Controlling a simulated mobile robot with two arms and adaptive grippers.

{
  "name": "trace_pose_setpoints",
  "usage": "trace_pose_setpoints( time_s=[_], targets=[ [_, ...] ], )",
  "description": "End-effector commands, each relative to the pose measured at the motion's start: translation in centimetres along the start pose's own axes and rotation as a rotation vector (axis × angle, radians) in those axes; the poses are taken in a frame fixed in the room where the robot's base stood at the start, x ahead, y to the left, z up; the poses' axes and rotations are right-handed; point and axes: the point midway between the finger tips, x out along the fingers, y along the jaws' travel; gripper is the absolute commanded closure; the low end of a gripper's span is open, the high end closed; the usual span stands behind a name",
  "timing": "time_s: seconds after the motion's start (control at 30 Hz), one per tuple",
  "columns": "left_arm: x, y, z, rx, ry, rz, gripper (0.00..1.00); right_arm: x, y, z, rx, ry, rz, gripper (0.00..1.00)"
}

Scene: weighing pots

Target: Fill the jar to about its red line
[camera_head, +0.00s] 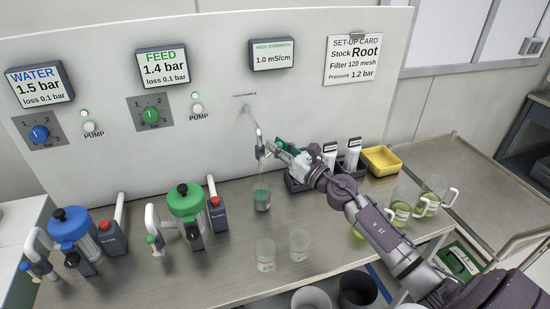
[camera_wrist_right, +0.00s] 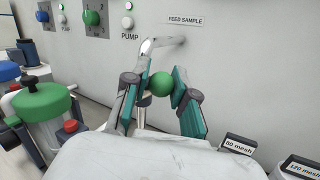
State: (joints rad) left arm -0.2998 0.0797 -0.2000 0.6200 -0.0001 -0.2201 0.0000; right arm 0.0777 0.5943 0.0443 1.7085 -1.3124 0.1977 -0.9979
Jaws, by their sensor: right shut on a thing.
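The clear jar (camera_head: 262,203) stands upright on the bench below the feed sample tap (camera_head: 261,153). Green liquid shows in it; its red line is too small to make out against the liquid. The tap's bent pipe (camera_wrist_right: 147,46) comes out of the panel under the FEED SAMPLE label. My right gripper (camera_head: 274,148) is at the tap. In the right wrist view its teal-padded fingers are shut on the tap's round green knob (camera_wrist_right: 161,84). My left gripper is not in view.
Two empty-looking jars (camera_head: 265,255) (camera_head: 299,245) stand nearer the front edge. Green-topped (camera_head: 186,200) and blue-topped (camera_head: 70,225) filter units stand left. A black holder with mesh-labelled pieces, a yellow tray (camera_head: 381,160) and pitchers (camera_head: 403,205) are at right. The FEED display (camera_head: 162,67) reads 1.4 bar.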

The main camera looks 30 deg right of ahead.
Motion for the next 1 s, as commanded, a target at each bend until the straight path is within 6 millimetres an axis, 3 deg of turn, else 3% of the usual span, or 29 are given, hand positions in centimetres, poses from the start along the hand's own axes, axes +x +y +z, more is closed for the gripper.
trace_pose_setpoints(
  time_s=[0.03,0.4,0.7,1.0],
  targets=[
    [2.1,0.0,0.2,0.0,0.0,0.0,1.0,-0.3,-0.5,-1.5,0.037,-0.018,-0.005,1.0],
    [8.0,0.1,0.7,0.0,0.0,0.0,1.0,-0.9,-1.4,-2.8,0.341,-0.174,-0.019,1.0],
    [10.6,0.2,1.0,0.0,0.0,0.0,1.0,-1.1,-1.7,-3.6,0.52,-0.265,-0.028,1.0],
    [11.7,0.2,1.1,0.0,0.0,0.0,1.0,-1.1,-1.7,-4.0,0.606,-0.306,-0.032,1.0]
  ],
)
